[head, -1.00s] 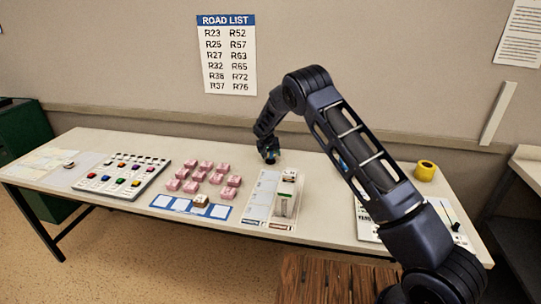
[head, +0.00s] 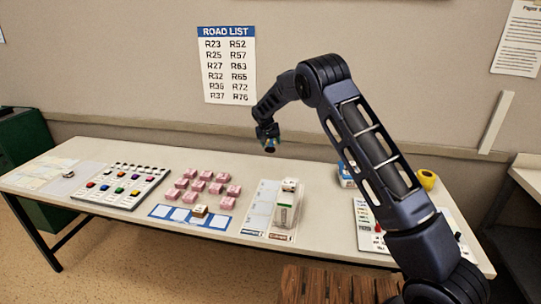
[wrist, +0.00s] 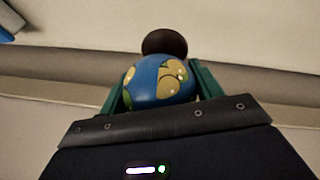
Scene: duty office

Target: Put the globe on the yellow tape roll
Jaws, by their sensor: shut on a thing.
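My gripper (head: 269,143) is raised above the back middle of the table. In the wrist view the green fingers of my gripper (wrist: 160,88) are shut on the globe (wrist: 160,82), a blue ball with yellow-green land patches and a round brown base behind it. In the head view the globe is small and mostly hidden by the gripper. The yellow tape roll (head: 427,179) stands on the table at the right, near the wall, apart from my gripper and right of my arm.
Pink blocks (head: 199,186), a button panel (head: 122,186) and a white-green box (head: 287,207) are on the table (head: 335,230). A blue and white item (head: 346,175) and another panel (head: 372,237) lie partly behind my arm. A wooden slatted surface (head: 335,285) is in front.

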